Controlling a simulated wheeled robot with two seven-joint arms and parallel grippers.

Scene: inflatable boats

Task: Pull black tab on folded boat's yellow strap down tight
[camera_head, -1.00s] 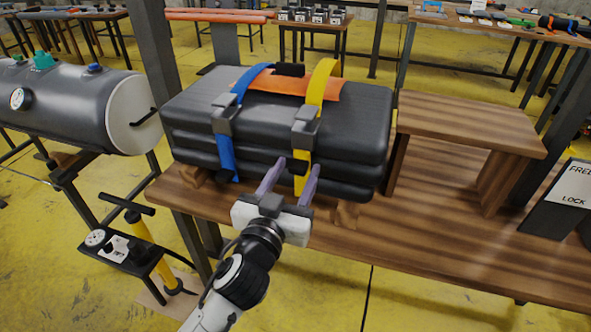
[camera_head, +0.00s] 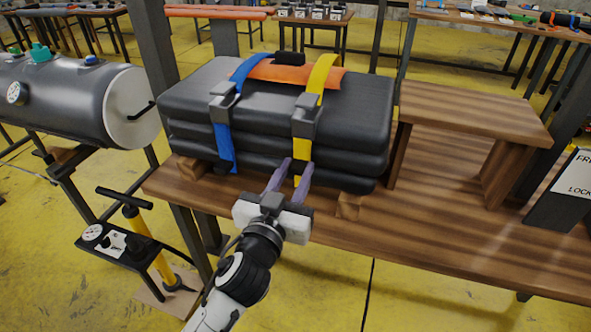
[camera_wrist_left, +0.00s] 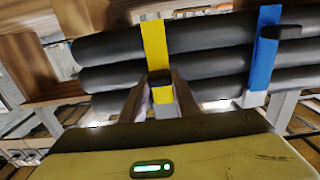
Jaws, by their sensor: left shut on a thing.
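The folded black boat (camera_head: 350,105) lies stacked in layers on the wooden table. Its yellow strap (camera_head: 322,75) runs over the top through a grey buckle (camera_head: 305,122) and hangs down the front. My left gripper (camera_head: 296,168) is in front of the lower layers, shut on the black tab at the strap's lower part. In the left wrist view the black tab (camera_wrist_left: 160,77) sits between the fingertips, with yellow strap (camera_wrist_left: 155,45) above and below it. The fingers hide the tab in the head view. My right gripper is not in view.
A blue strap (camera_head: 223,140) with its own buckle is left of the yellow one. An orange patch (camera_head: 272,71) lies on top. A wooden stand (camera_head: 470,115) and sign (camera_head: 565,190) are at right. A grey tank (camera_head: 60,100) and pump (camera_head: 145,240) are at left.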

